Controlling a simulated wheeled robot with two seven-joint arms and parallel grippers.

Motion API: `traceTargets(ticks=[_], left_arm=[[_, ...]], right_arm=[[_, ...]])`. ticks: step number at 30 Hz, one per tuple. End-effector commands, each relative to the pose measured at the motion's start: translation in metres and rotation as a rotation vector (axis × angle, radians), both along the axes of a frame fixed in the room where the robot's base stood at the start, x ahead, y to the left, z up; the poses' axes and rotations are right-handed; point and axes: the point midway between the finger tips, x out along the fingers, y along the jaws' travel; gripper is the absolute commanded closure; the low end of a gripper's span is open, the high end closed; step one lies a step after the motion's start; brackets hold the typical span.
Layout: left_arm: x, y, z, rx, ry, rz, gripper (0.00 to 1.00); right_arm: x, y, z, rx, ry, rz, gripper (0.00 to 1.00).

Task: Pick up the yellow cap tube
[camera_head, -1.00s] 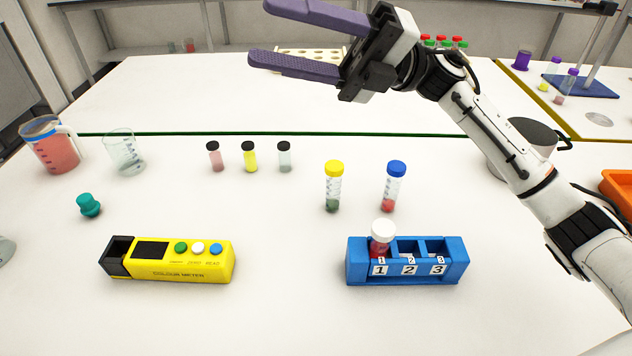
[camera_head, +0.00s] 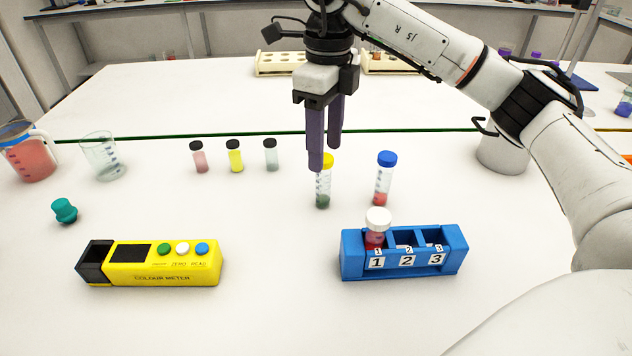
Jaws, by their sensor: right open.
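The yellow cap tube (camera_head: 323,188) stands upright on the white table, clear with dark green contents at its bottom. My right gripper (camera_head: 325,160) points down with its purple fingers just at the tube's cap. One finger overlaps the left part of the yellow cap in the picture; the other ends above and behind it. The jaws are open and hold nothing. I cannot tell whether a finger touches the cap. My left gripper is out of view.
A blue cap tube (camera_head: 384,178) stands close to the right. In front is a blue rack (camera_head: 452,250) holding a white cap tube (camera_head: 377,228) in slot 1. Several small vials (camera_head: 235,157) stand to the left, and a yellow colour meter (camera_head: 160,264) at front left.

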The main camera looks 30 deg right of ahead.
Motion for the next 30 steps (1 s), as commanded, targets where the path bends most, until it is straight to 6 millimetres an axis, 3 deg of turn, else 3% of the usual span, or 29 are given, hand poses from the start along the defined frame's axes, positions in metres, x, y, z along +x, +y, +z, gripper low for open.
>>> traceTargets(ticks=[6, 13, 21, 30], left_arm=[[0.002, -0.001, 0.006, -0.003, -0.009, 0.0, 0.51], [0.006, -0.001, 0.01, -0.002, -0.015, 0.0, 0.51], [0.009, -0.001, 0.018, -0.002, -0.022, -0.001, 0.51], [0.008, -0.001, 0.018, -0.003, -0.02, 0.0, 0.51]], right_arm=[[0.0, 0.001, -0.035, -0.007, 0.01, 0.002, 0.51], [0.0, 0.002, -0.053, -0.005, 0.01, 0.003, 0.51], [0.002, 0.004, -0.091, -0.003, 0.01, 0.003, 0.51], [0.003, 0.004, -0.098, -0.003, 0.006, 0.003, 0.51]])
